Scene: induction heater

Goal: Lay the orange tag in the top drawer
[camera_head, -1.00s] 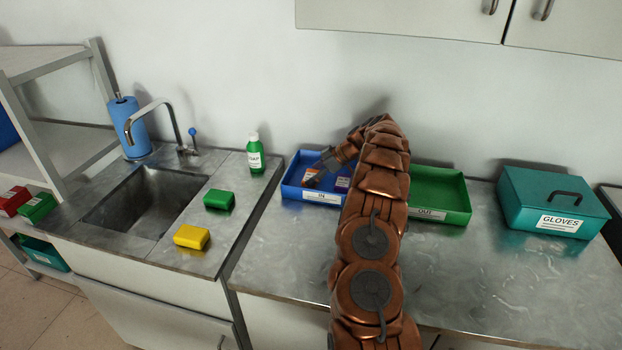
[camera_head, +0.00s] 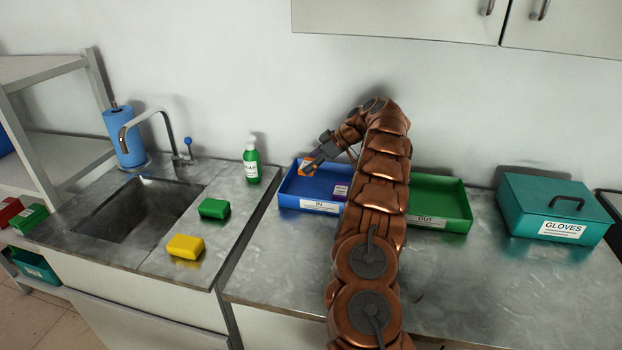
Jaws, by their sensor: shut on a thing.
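The orange tag (camera_head: 305,167) is in my gripper (camera_head: 309,169), above the left part of the blue tray (camera_head: 288,200) labelled IN. My gripper is shut on the tag, which is tilted and partly covered by the fingers. No open drawer shows in this view. Cabinet fronts below the counter show only in part, and my arm hides some of the counter.
A green OUT tray (camera_head: 440,200) stands right of my arm, then a teal GLOVES box (camera_head: 553,207). A soap bottle (camera_head: 251,162), green block (camera_head: 214,208) and yellow block (camera_head: 185,246) stand left, near the sink (camera_head: 137,212). The front counter is clear.

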